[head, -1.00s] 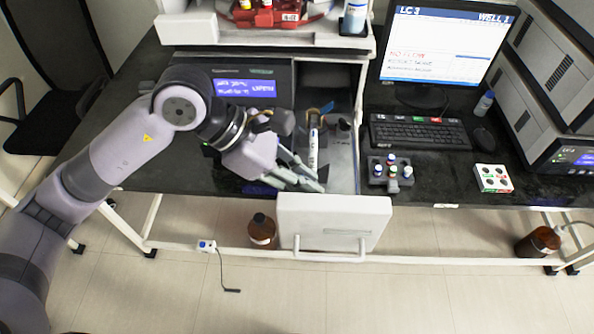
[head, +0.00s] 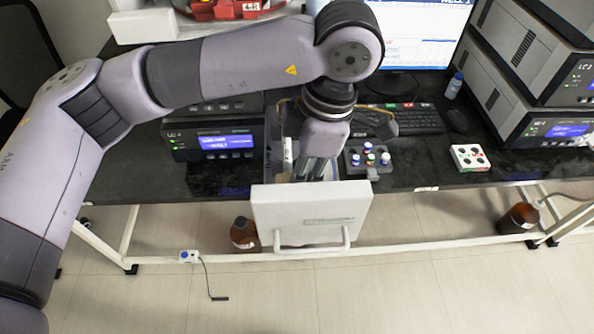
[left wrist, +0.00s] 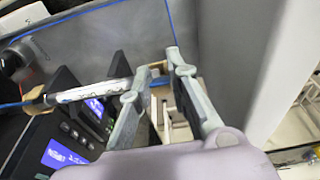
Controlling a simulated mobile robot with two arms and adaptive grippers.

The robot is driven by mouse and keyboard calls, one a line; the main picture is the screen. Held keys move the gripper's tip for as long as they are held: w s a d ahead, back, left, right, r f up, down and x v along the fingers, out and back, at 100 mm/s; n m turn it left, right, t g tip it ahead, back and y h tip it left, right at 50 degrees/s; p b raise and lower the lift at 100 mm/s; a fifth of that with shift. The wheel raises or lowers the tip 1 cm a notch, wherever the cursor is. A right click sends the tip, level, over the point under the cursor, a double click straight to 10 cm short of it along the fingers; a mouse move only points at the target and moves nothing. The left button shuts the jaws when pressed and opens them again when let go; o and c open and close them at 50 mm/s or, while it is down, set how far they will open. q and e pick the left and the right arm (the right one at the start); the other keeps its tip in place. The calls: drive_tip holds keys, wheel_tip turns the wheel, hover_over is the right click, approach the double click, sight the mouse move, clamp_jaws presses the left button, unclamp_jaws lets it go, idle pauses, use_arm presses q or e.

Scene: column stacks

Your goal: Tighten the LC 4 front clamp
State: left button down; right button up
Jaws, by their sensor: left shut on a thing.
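The LC 4 module (head: 215,140) stands on the dark bench with its blue display lit. Right of it is an open column compartment, with a white door panel (head: 312,214) folded out at the front. A white column (head: 287,158) lies inside; it also shows in the left wrist view (left wrist: 92,92) with blue tubing at its far end. My left gripper (head: 315,170) points down into the compartment, just right of the column's front end. My right gripper is out of view.
A rack of small capped vials (head: 369,158) stands right of the compartment, close to my left gripper. A keyboard (head: 420,120), a mouse and a white box with coloured dots (head: 469,157) are farther right. A brown bottle (head: 243,234) stands below the bench edge.

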use_arm(q)
drive_tip(key=shift+d+f+y, duration=0.15)
drive_tip(key=shift+d+y, duration=0.05)
drive_tip(key=shift+y, duration=0.4)
drive_tip(key=shift+d+f+y, duration=0.15)
drive_tip(key=shift+d+y, duration=0.05)
drive_tip(key=shift+y, duration=0.4)
drive_tip(key=shift+f, duration=0.1)
drive_tip(key=c, duration=1.5)
unclamp_jaws()
drive_tip(key=v, duration=1.2)
drive_tip(key=shift+d, duration=0.15)
drive_tip(key=shift+s, duration=0.1)
